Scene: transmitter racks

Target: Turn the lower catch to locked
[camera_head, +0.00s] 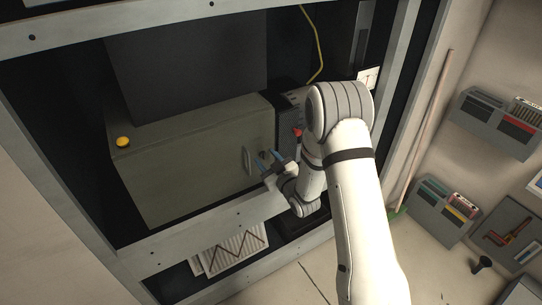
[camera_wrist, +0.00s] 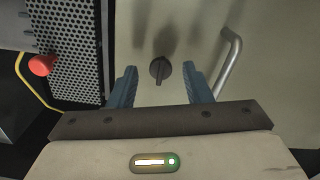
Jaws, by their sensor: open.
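A small dark round catch (camera_wrist: 160,71) with a raised grip bar sits on the grey-green cabinet door (camera_head: 190,165). In the wrist view its bar stands roughly upright. It is the only catch I can make out; in the head view my gripper and arm hide that spot. My gripper (camera_wrist: 160,84) is open, with one blue finger on each side of the catch in the wrist view, apart from it and empty. In the head view my gripper (camera_head: 270,161) is close to the right end of the door. I cannot tell how far the fingertips are from the door.
A metal bar handle (camera_wrist: 229,62) stands beside the catch, close to one finger. A red knob (camera_wrist: 41,65) sticks out by a perforated panel (camera_wrist: 75,60). A yellow cable (camera_head: 315,40) hangs above. The cabinet has a yellow button (camera_head: 123,142). Rack rails (camera_head: 215,222) frame the cabinet.

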